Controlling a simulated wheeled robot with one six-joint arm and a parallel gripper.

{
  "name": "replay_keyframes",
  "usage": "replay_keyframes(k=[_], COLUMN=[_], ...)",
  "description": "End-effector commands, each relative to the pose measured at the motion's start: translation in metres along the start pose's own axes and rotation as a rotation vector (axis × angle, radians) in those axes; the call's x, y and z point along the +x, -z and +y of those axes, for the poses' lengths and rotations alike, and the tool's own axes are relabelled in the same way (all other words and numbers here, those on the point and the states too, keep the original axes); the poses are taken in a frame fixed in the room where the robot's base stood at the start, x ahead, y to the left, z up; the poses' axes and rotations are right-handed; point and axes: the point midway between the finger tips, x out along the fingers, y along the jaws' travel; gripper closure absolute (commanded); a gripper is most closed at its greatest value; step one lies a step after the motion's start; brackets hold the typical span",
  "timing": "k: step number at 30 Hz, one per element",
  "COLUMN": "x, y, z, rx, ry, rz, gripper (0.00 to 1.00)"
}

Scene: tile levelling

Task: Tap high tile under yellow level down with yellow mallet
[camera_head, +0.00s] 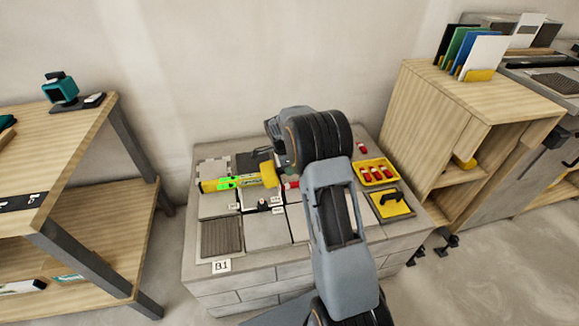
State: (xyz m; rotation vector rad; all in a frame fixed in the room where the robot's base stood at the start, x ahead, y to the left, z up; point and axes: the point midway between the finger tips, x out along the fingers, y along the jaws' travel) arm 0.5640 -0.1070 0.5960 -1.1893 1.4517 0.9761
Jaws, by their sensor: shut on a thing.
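The yellow level (232,183) with bright green marks lies across the tiles at the back left of the block-built stand. A yellow mallet head (269,174) shows at the level's right end. I cannot tell whether it touches the level or a tile. My gripper (277,155) is at the mallet, shut on it, and my arm hides most of the grip. Grey tiles (266,231) cover the stand top. Which tile sits high under the level is too small to tell.
A yellow tray (376,172) with red-and-white pieces and a yellow plate with a black handle (391,203) are at the right of the stand. A ribbed grey tile (221,237) lies front left. Wooden shelves (80,200) stand left, a wooden cabinet (440,120) right.

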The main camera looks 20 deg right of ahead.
Motion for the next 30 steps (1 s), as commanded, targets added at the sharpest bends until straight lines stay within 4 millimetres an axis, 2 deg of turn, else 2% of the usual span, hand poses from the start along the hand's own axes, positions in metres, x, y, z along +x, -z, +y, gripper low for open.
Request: replay_keyframes(k=[15, 21, 30], x=[0.055, 0.064, 0.064], y=[-0.011, -0.013, -0.013], z=[0.0, 0.0, 0.0], rx=[-0.002, -0.002, -0.002], ry=[0.001, 0.002, 0.002], rz=[0.0, 0.0, 0.0], gripper=[1.0, 1.0, 1.0])
